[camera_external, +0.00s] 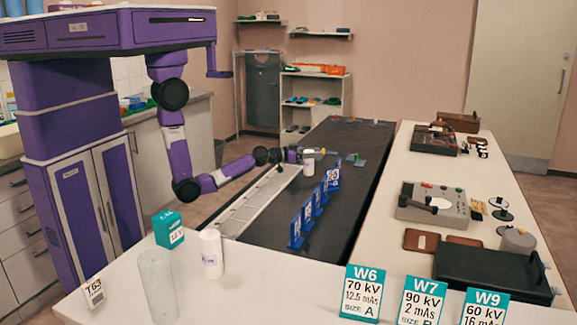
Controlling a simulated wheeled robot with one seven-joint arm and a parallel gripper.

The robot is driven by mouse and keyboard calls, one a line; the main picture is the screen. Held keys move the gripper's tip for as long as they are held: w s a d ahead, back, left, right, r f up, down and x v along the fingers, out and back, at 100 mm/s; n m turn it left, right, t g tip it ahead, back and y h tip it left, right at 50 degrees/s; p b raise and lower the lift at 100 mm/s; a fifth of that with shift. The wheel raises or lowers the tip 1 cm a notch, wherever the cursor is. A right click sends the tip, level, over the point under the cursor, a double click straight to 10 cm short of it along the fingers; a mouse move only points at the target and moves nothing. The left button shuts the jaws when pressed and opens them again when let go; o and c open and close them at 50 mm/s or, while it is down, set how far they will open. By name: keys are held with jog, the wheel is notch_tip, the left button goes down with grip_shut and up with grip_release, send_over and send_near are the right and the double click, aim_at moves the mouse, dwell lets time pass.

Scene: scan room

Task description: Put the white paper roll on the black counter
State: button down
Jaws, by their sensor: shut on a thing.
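The black counter (349,140) is the long dark surface running through the middle of the room. My gripper (299,155) is over it, reached out from the left, and is shut on a small white roll (308,168). The roll is upright at the fingertips with a dark mark on its side. I cannot tell whether its base touches the counter. Another white cylinder (210,256) with a label stands on the near white counter, away from my gripper.
A pale slatted strip (255,205) lies along the counter's left side. Several blue stands (308,212) line up right of it. Small items lie at the far end. A white counter (392,215) with devices runs along the right. A clear cylinder (158,285) stands in front.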

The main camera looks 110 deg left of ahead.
jog(key=shift+f, duration=0.2)
jog(key=c, duration=0.8)
grip_release()
jog(key=shift+r, duration=0.1)
jog(key=b+v, duration=0.1)
jog(key=v, duration=0.5)
notch_tip(320, 180, up, 7)
jog(key=p, duration=0.1)
jog(key=shift+w+a+p, duration=0.25)
jog(key=shift+w+p, duration=0.1)
jog(key=shift+w, duration=0.05)
jog(key=shift+r, duration=0.1)
